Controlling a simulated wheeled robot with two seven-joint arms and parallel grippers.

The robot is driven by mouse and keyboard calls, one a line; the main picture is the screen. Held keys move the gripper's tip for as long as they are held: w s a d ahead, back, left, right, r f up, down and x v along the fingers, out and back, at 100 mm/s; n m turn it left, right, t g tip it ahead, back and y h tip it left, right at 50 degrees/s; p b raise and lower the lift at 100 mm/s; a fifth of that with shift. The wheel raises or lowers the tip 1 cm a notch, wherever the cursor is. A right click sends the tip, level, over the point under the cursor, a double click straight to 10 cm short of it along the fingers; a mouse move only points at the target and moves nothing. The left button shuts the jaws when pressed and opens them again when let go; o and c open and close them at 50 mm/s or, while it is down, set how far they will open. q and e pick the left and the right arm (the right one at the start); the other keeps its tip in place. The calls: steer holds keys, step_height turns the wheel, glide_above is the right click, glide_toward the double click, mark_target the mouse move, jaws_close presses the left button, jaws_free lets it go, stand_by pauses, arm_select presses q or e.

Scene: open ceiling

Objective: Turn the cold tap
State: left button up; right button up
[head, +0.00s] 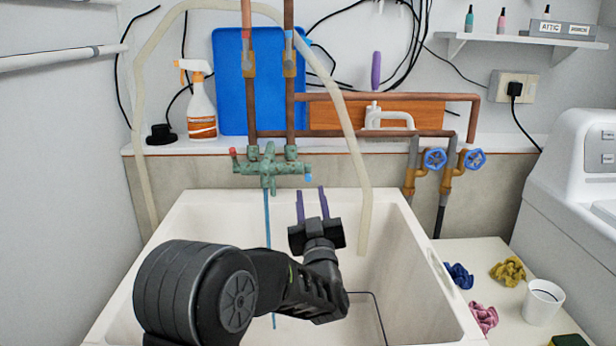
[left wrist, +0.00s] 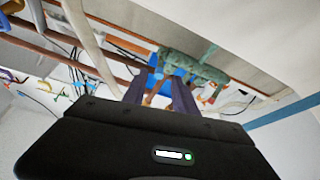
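A green, weathered mixer tap (head: 268,168) is mounted on copper pipes above the back of a white sink (head: 190,222). Its left end has a red handle (head: 233,152) and its right end a small blue-tipped handle (head: 308,178), the cold one by colour. My left gripper (head: 311,190) is over the sink, its two purple fingers apart and empty, with the tips appearing just below the blue handle. I cannot tell whether they touch it. In the left wrist view the green tap body (left wrist: 192,68) shows just beyond the fingertips. My right gripper is in neither view.
A pale hose (head: 356,160) arcs over the tap and hangs into the sink. Two blue wheel valves (head: 435,158) (head: 476,158) are on pipes at the right. A spray bottle (head: 201,105) stands on the ledge. Cloths and a white cup (head: 542,303) lie right of the sink.

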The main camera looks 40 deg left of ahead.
mark_target(308, 173)
arm_select(q)
steer(key=x, duration=0.7)
steer(key=shift+w+a+r, duration=0.1)
steer(key=shift+w+a, duration=0.05)
steer(key=shift+c, duration=0.3)
jaws_close()
stand_by(1.0)
